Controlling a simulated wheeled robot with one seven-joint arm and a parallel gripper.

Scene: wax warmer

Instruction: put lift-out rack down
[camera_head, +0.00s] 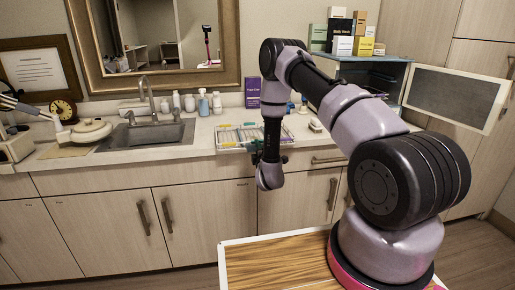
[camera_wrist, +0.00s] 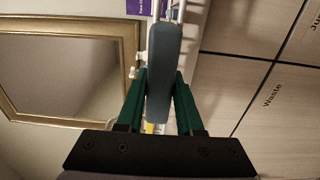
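The lift-out rack (camera_head: 232,142) is a pale wire rack with colored items in it, at the counter's front edge in the head view. I cannot tell whether it rests on the counter or hangs just above it. My gripper (camera_head: 259,151) is at the rack's front side, with the arm reaching down to it. In the wrist view, the green fingers of my gripper (camera_wrist: 163,80) lie on both sides of a blue-grey handle (camera_wrist: 165,45) and appear closed on it. White wires of the rack show behind the handle; most of the rack is hidden there.
The counter (camera_head: 195,140) holds a sink (camera_head: 148,135) to the left and several bottles (camera_head: 203,104) behind. A purple box (camera_head: 253,93) stands behind the rack. An open blue cabinet (camera_head: 365,72) with boxes on top is to the right. Small items stand right of the rack.

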